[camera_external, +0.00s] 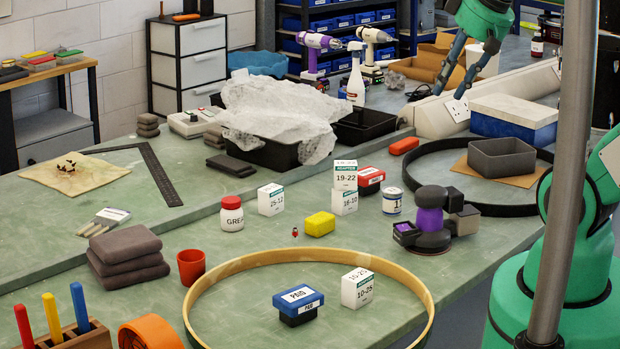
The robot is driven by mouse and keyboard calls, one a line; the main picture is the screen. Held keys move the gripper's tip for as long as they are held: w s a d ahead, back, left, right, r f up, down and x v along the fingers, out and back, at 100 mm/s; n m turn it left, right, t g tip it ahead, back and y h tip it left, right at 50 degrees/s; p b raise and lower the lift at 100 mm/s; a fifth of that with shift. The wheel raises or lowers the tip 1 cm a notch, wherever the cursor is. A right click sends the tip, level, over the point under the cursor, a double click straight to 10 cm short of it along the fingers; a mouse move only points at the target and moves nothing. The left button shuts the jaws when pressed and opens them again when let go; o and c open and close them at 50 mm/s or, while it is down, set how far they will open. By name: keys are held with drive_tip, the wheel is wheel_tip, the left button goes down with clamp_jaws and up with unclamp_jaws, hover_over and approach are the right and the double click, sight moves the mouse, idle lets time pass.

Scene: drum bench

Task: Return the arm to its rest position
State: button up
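My gripper (449,94) hangs at the upper right, above the far part of the green bench. Its two dark fingers point down and to the left, with a gap between the tips. Nothing shows between them. The green wrist (486,18) is cut by the top edge of the picture. My green arm (566,262) rises at the right, partly behind a grey pole; the links joining it to the wrist are mostly out of view.
Behind the gripper are an open cardboard box (438,60) and a white cup (484,60). A spray bottle (356,82) and drills stand to its left. A grey tray (502,157) and a blue-and-white box (513,118) lie below it. A wooden hoop (196,290) is in front.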

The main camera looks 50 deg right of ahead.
wheel_tip(320, 180, down, 6)
drive_tip(key=b, duration=0.5)
drive_tip(key=shift+r+b, duration=0.2)
drive_tip(key=shift+b, duration=0.15)
